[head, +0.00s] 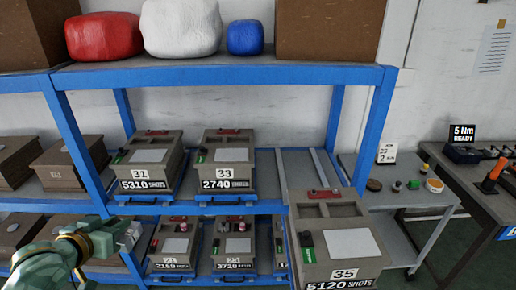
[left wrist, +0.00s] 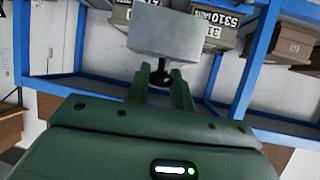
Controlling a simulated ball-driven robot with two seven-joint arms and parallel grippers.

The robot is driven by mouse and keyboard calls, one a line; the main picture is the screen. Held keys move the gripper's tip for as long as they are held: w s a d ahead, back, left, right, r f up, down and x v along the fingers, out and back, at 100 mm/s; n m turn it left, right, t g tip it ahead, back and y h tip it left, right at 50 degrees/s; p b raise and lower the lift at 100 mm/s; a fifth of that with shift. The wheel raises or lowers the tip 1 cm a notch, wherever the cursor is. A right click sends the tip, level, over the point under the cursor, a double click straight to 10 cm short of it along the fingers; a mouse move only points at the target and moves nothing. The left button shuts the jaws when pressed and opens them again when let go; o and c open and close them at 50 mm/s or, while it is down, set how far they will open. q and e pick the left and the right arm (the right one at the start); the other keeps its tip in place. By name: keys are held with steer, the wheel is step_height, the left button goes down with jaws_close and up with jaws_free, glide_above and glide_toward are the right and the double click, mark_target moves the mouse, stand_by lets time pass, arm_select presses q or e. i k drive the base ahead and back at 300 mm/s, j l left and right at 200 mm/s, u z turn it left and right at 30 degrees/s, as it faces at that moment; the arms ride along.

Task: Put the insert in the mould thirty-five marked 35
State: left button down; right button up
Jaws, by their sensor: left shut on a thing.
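The mould marked 35 (head: 342,246) stands at the front right of the rack in the head view, with 5120 on its front label. It has two recesses in its top, a red part at the back and a green part at the left. My left gripper (head: 112,240) is at the lower left, well to the left of mould 35. In the left wrist view my left gripper (left wrist: 166,80) is shut on the dark stem of a grey block, which I take as the insert (left wrist: 168,32). The block partly hides the shelf behind. My right gripper is not in view.
Moulds marked 31 (head: 149,163) and 33 (head: 226,163) stand on the middle shelf, with more moulds below. Blue rack posts (head: 369,130) stand between and beside the bays. A side table (head: 400,198) with small parts is at the right.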

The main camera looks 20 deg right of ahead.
mark_target(311, 214)
steer(key=i+z, duration=0.15)
steer(key=z, duration=0.35)
steer(key=i+j+z, duration=0.1)
steer(key=z, duration=0.35)
steer(key=i+j+z, duration=0.1)
steer(key=z, duration=0.4)
steer(key=i+j+z, duration=0.15)
steer(key=z, duration=0.3)
steer(key=j+z, duration=0.25)
steer(key=z, duration=0.25)
steer(key=i+j+z, duration=0.25)
steer(key=k+j, duration=0.05)
steer(key=k, duration=0.05)
